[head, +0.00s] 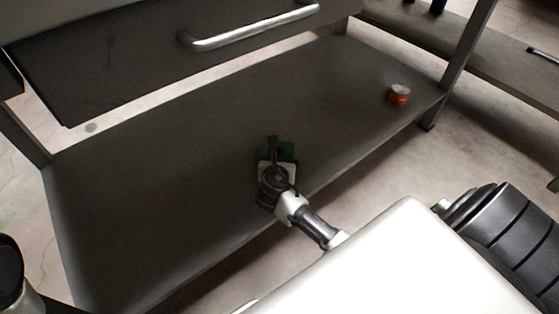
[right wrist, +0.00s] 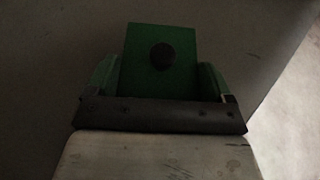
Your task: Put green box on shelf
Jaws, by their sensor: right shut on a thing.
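The green box (head: 287,150) is at my right gripper (head: 274,147), over the middle of the dark lower shelf (head: 150,190) in the head view. The gripper and wrist hide most of it. In the right wrist view the green box (right wrist: 160,60) has a dark round spot on its face and sits between the two fingers of my right gripper (right wrist: 160,82), which is shut on it. I cannot tell whether the box touches the shelf. My left gripper is not in view.
A small orange can (head: 399,95) with a pale top stands at the shelf's right end. A drawer with a metal handle (head: 250,27) overhangs the shelf. Legs (head: 467,60) stand at the corners. Much of the shelf is bare.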

